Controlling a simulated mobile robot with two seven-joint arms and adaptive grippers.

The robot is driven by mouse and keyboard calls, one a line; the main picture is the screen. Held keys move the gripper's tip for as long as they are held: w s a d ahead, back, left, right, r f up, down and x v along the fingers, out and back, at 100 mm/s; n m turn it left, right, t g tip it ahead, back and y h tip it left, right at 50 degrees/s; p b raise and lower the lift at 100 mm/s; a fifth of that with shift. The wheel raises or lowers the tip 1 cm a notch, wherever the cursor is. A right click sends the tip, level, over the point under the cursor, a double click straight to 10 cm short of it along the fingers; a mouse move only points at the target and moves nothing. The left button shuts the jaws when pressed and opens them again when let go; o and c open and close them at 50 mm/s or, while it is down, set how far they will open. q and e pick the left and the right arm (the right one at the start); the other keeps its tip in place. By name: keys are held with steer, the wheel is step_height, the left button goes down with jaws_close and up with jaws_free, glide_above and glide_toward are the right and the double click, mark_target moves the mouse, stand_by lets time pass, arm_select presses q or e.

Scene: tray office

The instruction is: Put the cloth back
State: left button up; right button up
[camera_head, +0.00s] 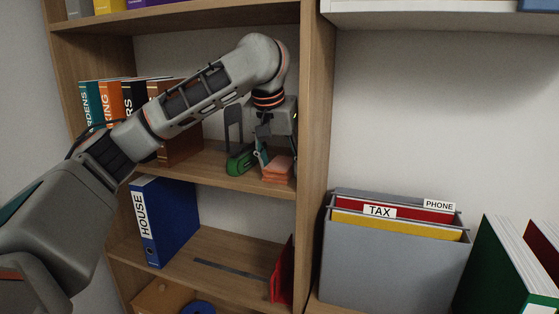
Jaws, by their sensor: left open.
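A folded salmon-orange cloth (277,170) lies on the middle shelf of the wooden bookcase, close to its right side panel. My left gripper (273,153) reaches in from above and points down just over the cloth. It is open, with one finger at the cloth's left edge. Whether the fingers touch the cloth I cannot tell. My right gripper is out of view.
A green object (240,163) and a dark upright frame (233,126) stand close to the left of my gripper. Books (106,102) fill the shelf's left. The lower shelf holds a blue HOUSE binder (171,222) and a red item (282,275). A grey file box (388,265) stands right.

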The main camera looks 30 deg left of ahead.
arm_select(q)
steer(key=shift+s+r, duration=0.1)
steer(key=shift+r, duration=0.45)
steer(key=v, duration=1.1)
steer(key=shift+s+r, duration=0.1)
